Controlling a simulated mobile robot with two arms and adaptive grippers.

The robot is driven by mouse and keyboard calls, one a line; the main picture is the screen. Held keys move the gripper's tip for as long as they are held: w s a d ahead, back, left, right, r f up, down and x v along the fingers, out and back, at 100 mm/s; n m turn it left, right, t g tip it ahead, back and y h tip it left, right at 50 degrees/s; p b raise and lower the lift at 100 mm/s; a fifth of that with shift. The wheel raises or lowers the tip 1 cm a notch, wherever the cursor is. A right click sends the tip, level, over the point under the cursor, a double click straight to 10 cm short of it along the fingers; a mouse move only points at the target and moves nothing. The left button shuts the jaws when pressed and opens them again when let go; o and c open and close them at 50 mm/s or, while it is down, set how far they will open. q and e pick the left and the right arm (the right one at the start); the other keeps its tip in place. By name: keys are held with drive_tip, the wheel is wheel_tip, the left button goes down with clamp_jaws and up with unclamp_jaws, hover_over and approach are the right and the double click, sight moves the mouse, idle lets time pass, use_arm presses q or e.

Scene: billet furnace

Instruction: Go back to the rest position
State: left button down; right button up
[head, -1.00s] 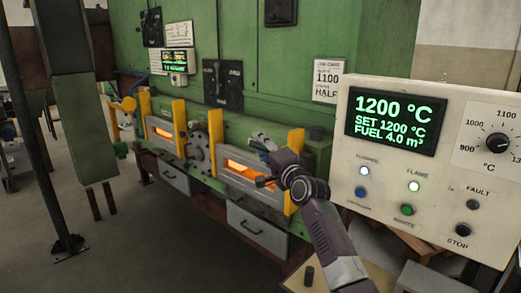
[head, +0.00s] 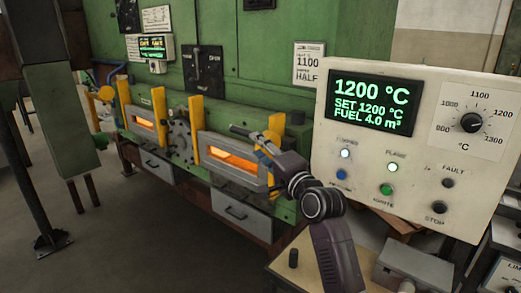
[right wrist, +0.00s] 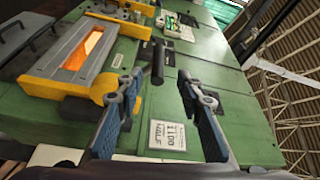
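My right arm (head: 330,235) reaches up from the bottom of the head view. Its gripper (head: 245,135) is in front of the right furnace opening, seen small and side-on. In the right wrist view the gripper (right wrist: 158,85) has its two blue-padded fingers spread wide with nothing held between them. A black cylindrical knob (right wrist: 158,62) shows beyond the fingertips, apart from them. My left gripper is not in view.
The green furnace (head: 230,70) has two glowing openings (head: 232,157) with yellow posts. A control panel (head: 415,150) reading 1200 °C stands close at right. A green machine column (head: 45,120) and a dark pole stand at left. Floor is clear at lower left.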

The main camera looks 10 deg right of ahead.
drive_tip(key=shift+s+d, duration=0.15)
drive_tip(key=shift+s, duration=0.25)
